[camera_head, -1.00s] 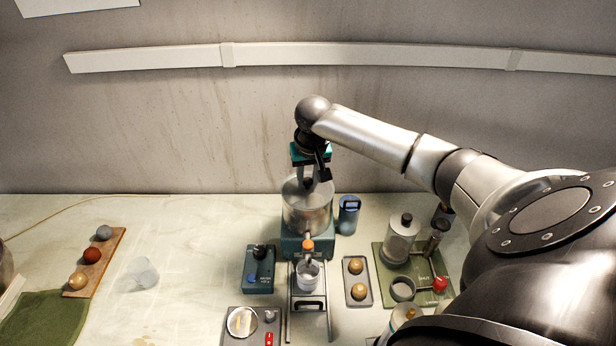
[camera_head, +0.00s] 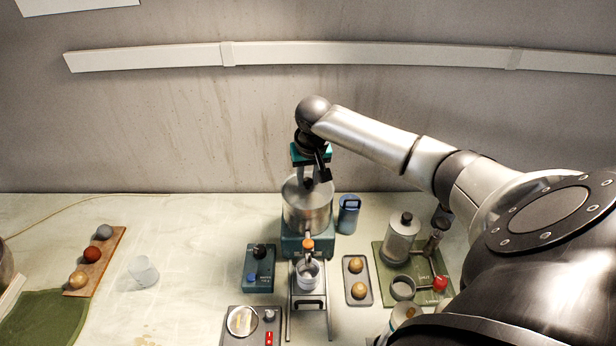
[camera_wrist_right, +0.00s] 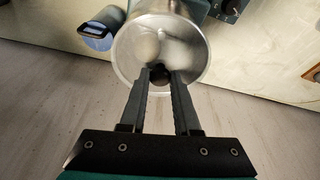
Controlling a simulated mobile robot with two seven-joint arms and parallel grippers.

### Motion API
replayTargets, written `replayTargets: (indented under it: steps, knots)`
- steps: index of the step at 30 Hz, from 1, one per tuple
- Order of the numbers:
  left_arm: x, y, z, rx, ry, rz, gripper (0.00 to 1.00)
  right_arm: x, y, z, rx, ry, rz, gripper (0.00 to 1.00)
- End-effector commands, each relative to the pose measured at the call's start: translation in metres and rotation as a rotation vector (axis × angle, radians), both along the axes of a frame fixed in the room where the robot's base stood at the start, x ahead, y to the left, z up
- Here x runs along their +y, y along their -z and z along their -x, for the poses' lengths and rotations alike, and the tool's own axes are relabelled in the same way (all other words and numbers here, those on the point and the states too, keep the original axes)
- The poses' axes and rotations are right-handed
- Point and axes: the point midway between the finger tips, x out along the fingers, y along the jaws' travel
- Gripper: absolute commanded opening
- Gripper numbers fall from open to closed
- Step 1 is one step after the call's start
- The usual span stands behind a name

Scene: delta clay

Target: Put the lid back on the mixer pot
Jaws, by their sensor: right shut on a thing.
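The mixer pot (camera_head: 307,212) is a shiny metal cylinder standing on a teal mixer base (camera_head: 292,244) near the back of the table. The metal lid (camera_wrist_right: 178,48) with its black knob (camera_wrist_right: 160,75) is at the mouth of the pot. My right gripper (camera_head: 314,182) is above the pot, its two fingers closed on the knob; it also shows in the right wrist view (camera_wrist_right: 160,78). The lid looks roughly centred over the rim, but I cannot tell whether it rests fully on it. My left gripper is not in view.
A blue cup (camera_head: 348,215) stands close to the right of the pot. A teal control box (camera_head: 259,270) and a white cup (camera_head: 308,273) are in front. A green tray (camera_head: 428,268) with canisters is at right. The left side holds a beaker (camera_head: 143,270) and much bare table.

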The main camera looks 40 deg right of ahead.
Motion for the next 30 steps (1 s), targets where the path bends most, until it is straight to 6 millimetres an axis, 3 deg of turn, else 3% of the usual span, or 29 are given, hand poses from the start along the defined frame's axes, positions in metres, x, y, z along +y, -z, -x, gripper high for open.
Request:
replayTargets:
  steps: [8,9,18,23,30]
  knots:
    - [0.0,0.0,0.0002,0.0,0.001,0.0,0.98,-0.0001,0.0002,0.0001,0.0,0.0,0.0,0.0]
    - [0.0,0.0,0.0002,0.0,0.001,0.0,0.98,-0.0001,0.0002,0.0,0.0,0.0,0.0,0.33]
    - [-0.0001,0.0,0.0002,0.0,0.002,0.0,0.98,-0.0002,0.0001,0.0,0.0,0.0,0.0,0.65]
    - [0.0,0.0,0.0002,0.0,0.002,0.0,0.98,-0.0002,0.0001,0.0,0.0,0.0,0.0,0.65]
    - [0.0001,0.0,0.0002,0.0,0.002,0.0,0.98,-0.0002,0.0002,0.0001,0.0,0.0,0.001,0.91]
